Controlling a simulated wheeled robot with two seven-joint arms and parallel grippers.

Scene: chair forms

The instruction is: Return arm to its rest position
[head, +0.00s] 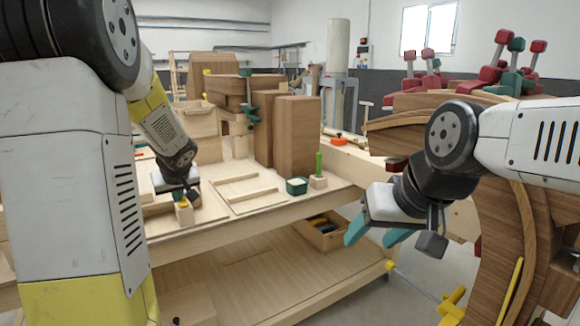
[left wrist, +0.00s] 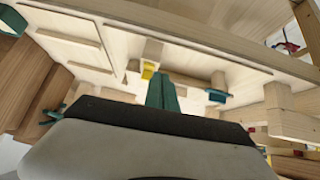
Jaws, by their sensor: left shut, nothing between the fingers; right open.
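My left gripper (head: 184,194) is over the workbench (head: 268,226), low above its front left part. Its teal fingers (left wrist: 162,92) are together with nothing between them in the left wrist view. Close to them is a small wooden block (head: 184,215) with a yellow piece in it, which shows in the left wrist view (left wrist: 149,70). I cannot tell whether the fingers touch it. My right gripper (head: 376,232) is open and empty, with two teal fingers apart, in front of the bench's right end.
Tall brown wooden blocks (head: 297,136) stand behind. A curved wooden form with red and teal clamps (head: 506,200) is close to my right arm.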

